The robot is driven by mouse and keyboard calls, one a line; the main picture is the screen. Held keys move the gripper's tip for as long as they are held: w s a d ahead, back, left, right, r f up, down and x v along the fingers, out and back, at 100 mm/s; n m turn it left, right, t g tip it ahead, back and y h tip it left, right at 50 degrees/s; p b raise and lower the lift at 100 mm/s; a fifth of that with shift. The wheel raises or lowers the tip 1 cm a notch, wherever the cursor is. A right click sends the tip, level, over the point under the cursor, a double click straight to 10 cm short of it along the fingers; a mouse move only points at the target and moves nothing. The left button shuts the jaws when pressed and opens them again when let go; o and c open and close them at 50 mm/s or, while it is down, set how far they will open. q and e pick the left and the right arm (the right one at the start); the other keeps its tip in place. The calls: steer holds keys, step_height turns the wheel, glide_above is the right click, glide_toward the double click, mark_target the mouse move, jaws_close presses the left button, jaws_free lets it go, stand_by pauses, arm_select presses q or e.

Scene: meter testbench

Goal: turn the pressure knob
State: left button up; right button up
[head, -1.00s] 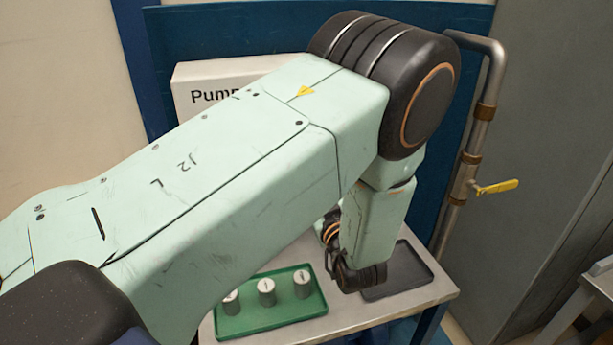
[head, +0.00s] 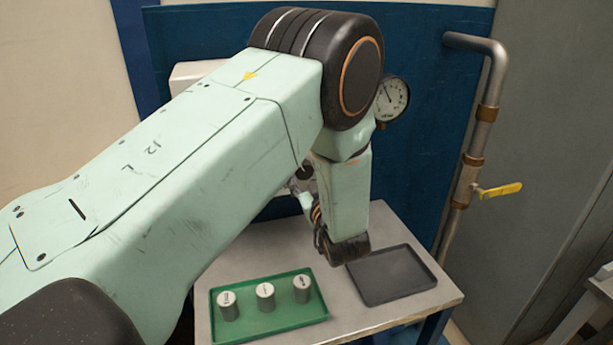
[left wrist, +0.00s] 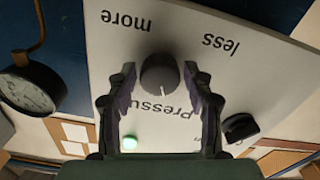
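The round dark pressure knob (left wrist: 158,74) with a pale pointer line sits on the white panel (left wrist: 265,75) in the left wrist view, which shows the panel upside down. The words "more", "less" and "Pressure" are printed around it. My left gripper (left wrist: 160,88) is open. Its two dark fingers appear on either side of the knob, with visible gaps; I cannot tell how far the tips are from the panel. In the head view my left arm covers most of the panel and hides the fingertips and the pressure knob.
A second black knob (left wrist: 240,127) and a lit green button (left wrist: 129,142) are on the panel. A gauge (head: 392,97) hangs right of my arm. Below are a green tray (head: 262,329) with three metal cylinders and an empty dark tray (head: 392,275). A pipe has a yellow lever (head: 500,190).

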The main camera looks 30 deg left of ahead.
arm_select(q)
steer(key=c, duration=0.8)
steer(key=shift+m, duration=0.7)
steer(key=o, duration=1.1)
steer(key=shift+o, duration=0.2)
steer(key=shift+s, duration=0.1)
steer(key=v, duration=0.7)
steer(key=shift+d, duration=0.15)
steer(key=shift+s+d+f, duration=0.1)
